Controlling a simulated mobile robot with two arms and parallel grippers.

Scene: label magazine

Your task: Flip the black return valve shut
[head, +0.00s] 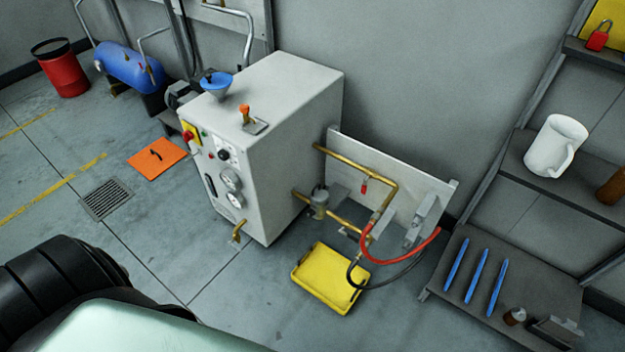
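A grey cabinet machine (285,130) stands on the floor with brass pipes coming out of its right side. The upper brass pipe (350,167) carries a small red valve handle (364,187). The lower brass pipe (342,223) passes a grey cylindrical fitting (319,203) and meets a black hose (402,276). A red hose (400,257) joins the upper pipe. The black return valve's handle is too small and dark to make out among the lower fittings, so I cannot tell its position. Neither of my grippers is in view.
A yellow tray (303,279) lies on the floor below the pipes. A shelf rack on the right holds blue pens (475,276) and a white jug (555,146). An orange plate (157,158) and a drain grate (106,199) lie left of the machine.

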